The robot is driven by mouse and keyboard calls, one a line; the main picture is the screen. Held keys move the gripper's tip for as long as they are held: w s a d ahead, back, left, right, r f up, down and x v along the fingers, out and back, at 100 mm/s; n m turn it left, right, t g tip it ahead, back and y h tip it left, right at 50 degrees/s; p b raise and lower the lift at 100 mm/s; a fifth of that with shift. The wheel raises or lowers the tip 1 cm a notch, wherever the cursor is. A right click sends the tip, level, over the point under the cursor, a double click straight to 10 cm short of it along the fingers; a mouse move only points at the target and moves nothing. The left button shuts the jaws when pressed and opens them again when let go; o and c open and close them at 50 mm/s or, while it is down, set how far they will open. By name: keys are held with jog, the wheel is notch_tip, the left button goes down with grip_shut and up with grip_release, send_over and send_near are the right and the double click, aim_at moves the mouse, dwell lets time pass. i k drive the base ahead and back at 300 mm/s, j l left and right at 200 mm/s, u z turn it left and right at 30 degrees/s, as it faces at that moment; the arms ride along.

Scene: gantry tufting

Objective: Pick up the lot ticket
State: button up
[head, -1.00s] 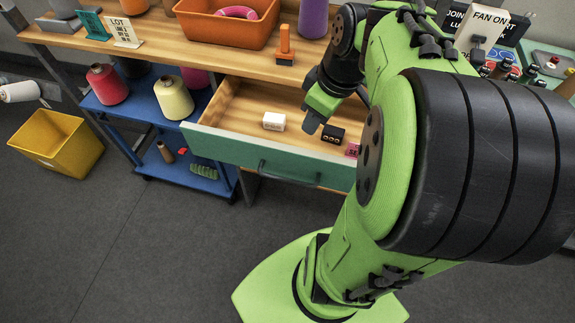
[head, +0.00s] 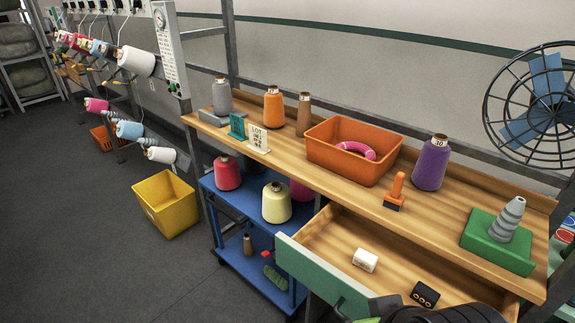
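The lot ticket (head: 259,139) is a small cream card with dark print headed "LOT". It stands upright on the wooden bench top (head: 290,168), near its left end. A teal stand (head: 237,126) is just left of it, and a grey scale-like base with a grey cone is behind that. My gripper is not in view. Only a black and green part of my arm shows at the bottom edge, in front of the drawer, well away from the ticket.
The open drawer (head: 325,278) juts out below the bench, holding a white roll (head: 365,260) and a black block (head: 424,294). An orange bin (head: 345,165), an orange-handled stamp (head: 396,192) and yarn cones stand on the bench. A blue cart (head: 214,190) and yellow bin (head: 163,204) are at left.

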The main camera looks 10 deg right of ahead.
aim_at(258, 137)
jog(key=i+j+u, duration=0.1)
jog(key=i+j, duration=1.55)
